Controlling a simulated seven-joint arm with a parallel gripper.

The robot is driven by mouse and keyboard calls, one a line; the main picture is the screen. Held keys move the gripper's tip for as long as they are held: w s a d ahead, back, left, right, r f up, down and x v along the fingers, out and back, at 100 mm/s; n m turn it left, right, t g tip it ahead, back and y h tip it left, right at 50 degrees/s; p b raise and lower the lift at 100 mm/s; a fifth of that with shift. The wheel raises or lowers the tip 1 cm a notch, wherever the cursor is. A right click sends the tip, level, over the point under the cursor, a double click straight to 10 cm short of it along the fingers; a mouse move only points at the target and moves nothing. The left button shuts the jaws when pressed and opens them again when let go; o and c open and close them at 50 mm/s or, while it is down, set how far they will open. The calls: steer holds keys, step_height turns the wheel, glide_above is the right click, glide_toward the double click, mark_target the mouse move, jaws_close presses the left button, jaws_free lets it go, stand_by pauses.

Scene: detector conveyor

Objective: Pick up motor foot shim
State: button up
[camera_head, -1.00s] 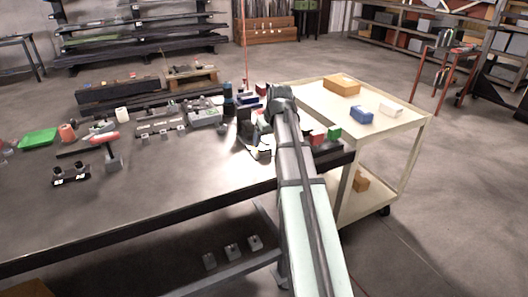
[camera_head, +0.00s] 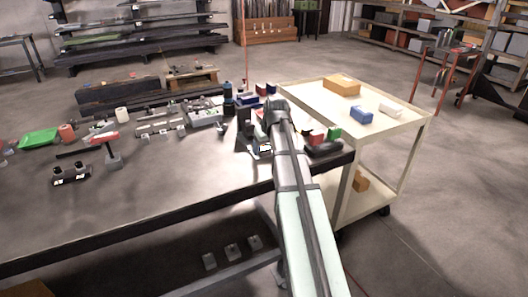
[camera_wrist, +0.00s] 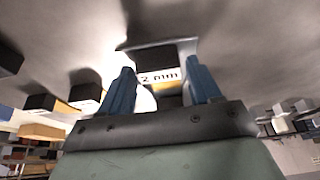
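A small dark block with a flat grey top and a white-and-yellow label reading "2 mm" upside down, apparently the motor foot shim (camera_wrist: 162,78), shows in the wrist view. It lies between and just beyond the fingers of my gripper (camera_wrist: 162,88). The two blue fingers stand apart, one on each side of the label; contact cannot be told. In the head view, the labelled piece (camera_head: 265,149) is small at the right end of the workbench (camera_head: 150,205), beside my arm's end. My arm hides most of the gripper there.
Red and green blocks (camera_head: 334,132) and a dark rounded object (camera_head: 324,148) lie right of my arm. A cream cart (camera_head: 408,120) adjoins the bench. The bench's front middle is clear.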

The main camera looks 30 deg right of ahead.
steer(key=c, duration=0.8)
